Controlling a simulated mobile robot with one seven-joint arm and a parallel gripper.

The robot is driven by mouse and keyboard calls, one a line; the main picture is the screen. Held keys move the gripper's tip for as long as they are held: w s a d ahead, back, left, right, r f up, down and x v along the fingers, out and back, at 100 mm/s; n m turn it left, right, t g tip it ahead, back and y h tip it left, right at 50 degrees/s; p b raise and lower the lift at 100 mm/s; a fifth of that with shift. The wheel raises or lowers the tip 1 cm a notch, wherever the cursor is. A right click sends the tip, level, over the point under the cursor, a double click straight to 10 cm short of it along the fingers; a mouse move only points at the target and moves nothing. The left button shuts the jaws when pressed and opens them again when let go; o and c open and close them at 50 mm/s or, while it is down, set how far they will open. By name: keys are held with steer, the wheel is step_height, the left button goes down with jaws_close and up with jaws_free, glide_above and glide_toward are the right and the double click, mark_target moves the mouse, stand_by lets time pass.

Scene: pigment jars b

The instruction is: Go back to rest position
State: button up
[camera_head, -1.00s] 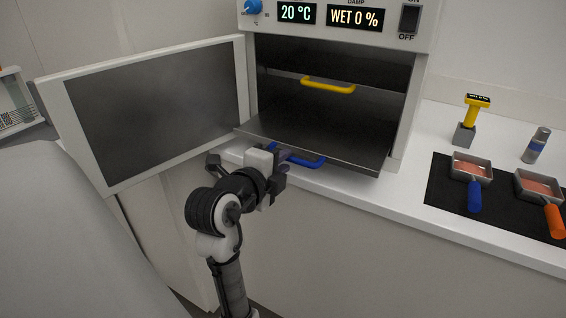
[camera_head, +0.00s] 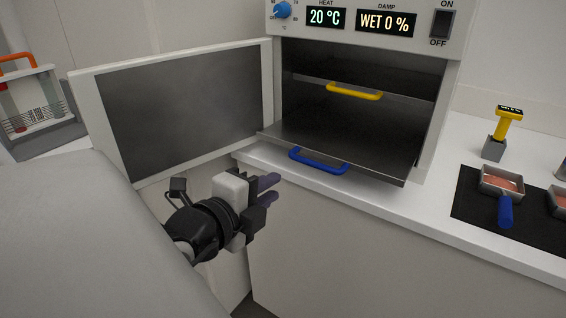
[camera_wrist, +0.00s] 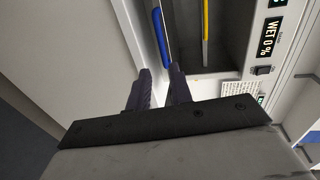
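My gripper (camera_head: 272,188) is empty in front of the oven, below and left of the blue handle (camera_head: 318,161), and apart from it. In the wrist view its two dark fingers (camera_wrist: 160,76) stand apart with a narrow gap and nothing between them. The blue handle is on the lower shelf (camera_head: 380,163), which sticks out of the oven. A yellow handle (camera_head: 354,91) is on the upper shelf inside. My forearm is partly hidden by a large grey shape at lower left.
The oven door (camera_head: 180,110) stands wide open to the left. Its panel reads 20 °C and WET 0 %. On the counter (camera_head: 400,208), a blue-handled pan (camera_head: 502,182) sits on a black mat near a yellow-handled tool (camera_head: 508,122). A tube rack (camera_head: 36,100) is at far left.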

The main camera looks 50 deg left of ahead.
steer(key=shift+s+d+r, duration=0.1)
steer(key=shift+s+d, duration=0.05)
steer(key=shift+s, duration=0.35)
